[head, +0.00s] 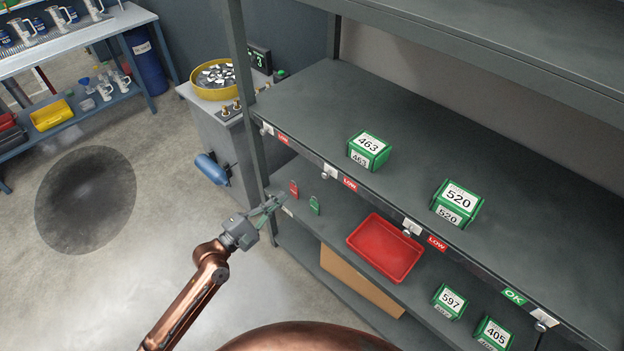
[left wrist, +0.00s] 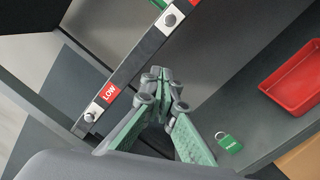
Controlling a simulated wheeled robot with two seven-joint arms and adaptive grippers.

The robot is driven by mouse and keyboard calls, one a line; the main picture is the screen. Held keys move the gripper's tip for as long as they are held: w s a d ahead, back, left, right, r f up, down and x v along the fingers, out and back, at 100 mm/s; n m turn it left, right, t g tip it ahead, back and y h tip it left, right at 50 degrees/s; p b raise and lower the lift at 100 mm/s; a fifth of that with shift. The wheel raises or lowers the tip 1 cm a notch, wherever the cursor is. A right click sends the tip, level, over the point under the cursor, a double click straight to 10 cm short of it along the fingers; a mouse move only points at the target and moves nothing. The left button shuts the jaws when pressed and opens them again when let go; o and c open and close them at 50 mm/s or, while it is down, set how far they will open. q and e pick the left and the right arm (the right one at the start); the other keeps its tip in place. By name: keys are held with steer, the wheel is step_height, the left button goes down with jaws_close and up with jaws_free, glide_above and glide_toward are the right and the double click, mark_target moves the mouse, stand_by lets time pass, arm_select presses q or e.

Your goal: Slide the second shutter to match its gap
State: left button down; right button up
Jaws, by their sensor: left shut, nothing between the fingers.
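A dark rail runs along the front edge of the shelf (head: 440,190), with small white shutters on it. The second shutter from the left (head: 330,171) sits just left of a red LOW label (head: 350,184); it also shows in the left wrist view (left wrist: 169,20). My left gripper (head: 277,203) is shut and empty, below and in front of the rail, apart from both shutters. My right gripper is not in view.
Third (head: 412,227) and fourth (head: 545,318) shutters sit farther right; a green OK label (head: 514,297) is beside the fourth. Green boxes marked 463 (head: 369,146) and 520 (head: 458,201) stand above. Padlocks (head: 314,205) and a red tray (head: 384,248) are below. A shelf post (head: 246,90) stands left.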

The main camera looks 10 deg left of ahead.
arm_select(q)
steer(key=shift+w, duration=0.1)
steer(key=p, duration=0.3)
glide_toward(325, 169)
steer(key=x, duration=0.4)
steer(key=shift+w+a+f, duration=0.1)
steer(key=shift+w, duration=0.25)
steer(key=shift+s+d, duration=0.1)
steer(key=shift+d, duration=0.2)
